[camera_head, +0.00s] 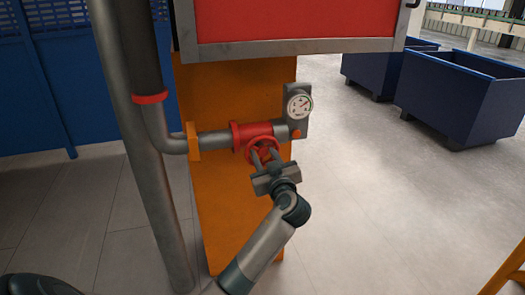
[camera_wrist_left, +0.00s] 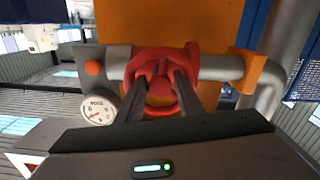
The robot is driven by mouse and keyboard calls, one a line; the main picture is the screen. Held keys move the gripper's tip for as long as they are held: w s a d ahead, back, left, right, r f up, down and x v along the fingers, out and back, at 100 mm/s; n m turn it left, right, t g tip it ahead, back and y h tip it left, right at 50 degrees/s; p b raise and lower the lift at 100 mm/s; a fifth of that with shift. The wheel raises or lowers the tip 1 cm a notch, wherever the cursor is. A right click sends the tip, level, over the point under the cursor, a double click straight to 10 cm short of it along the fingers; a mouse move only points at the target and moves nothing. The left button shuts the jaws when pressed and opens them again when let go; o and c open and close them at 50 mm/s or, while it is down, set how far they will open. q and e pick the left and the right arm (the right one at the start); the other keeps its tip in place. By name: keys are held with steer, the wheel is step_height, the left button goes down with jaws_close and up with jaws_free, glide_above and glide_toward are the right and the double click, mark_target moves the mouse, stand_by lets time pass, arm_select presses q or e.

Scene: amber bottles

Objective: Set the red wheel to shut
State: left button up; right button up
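In the left wrist view the left gripper (camera_wrist_left: 160,82) has one finger on each side of the wheel's hub, overlapping the rim. I cannot tell whether the fingers touch the wheel. The fingers hide part of the rim. My right gripper is not in view.
A dial gauge (camera_head: 299,104) stands just right of the valve, also seen in the left wrist view (camera_wrist_left: 97,110). The pipe (camera_head: 213,141) runs left into a bend. An orange post (camera_head: 225,220) stands behind. Blue bins (camera_head: 455,100) stand at right; the floor between is clear.

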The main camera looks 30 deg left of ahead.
arm_select(q)
steer(key=shift+w+a, duration=0.4)
steer(key=shift+a, duration=0.1)
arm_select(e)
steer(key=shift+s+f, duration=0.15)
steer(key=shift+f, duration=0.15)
arm_select(q)
steer(key=c, duration=0.8)
steer(key=shift+o, duration=0.2)
